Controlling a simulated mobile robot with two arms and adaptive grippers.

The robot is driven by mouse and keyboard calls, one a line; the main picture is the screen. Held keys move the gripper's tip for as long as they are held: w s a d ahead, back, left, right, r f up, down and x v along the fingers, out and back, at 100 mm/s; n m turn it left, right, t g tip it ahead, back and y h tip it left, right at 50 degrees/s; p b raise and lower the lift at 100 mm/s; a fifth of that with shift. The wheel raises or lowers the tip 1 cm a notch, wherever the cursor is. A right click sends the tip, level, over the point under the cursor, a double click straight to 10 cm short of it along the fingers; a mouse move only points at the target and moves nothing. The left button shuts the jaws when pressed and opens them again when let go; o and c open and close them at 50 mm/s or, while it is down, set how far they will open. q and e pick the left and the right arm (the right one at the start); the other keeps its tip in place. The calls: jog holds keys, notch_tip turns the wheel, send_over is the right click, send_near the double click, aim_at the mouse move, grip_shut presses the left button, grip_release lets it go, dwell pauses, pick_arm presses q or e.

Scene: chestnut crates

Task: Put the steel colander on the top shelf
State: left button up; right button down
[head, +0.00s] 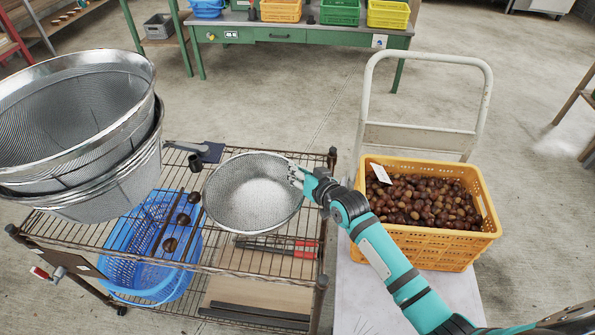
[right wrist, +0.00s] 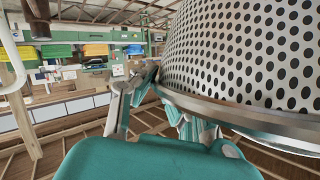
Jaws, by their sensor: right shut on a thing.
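The steel colander (head: 253,193) is a round perforated bowl, open side up, over the right part of the wire rack's top shelf (head: 100,232). I cannot tell whether its base touches the wires. My right gripper (head: 300,181) is shut on the right side of its rim. In the right wrist view the colander (right wrist: 245,60) fills the upper right, and its rim runs by the fingers (right wrist: 155,110). My left gripper is not in view.
Large mesh sieves (head: 75,110) are stacked at the rack's left. A trolley (head: 350,285) carries a yellow chestnut crate (head: 440,246). A green workbench (head: 290,33) stands behind.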

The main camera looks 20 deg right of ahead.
jog(key=c, duration=1.4)
grip_release()
jog(key=shift+f, duration=0.1)
jog(key=shift+c, duration=0.2)
jog(key=shift+s, duration=0.1)
jog(key=v, duration=1.1)
jog(key=shift+s+r, duration=0.25)
jog(key=shift+s, duration=0.1)
jog(key=shift+d, duration=0.1)
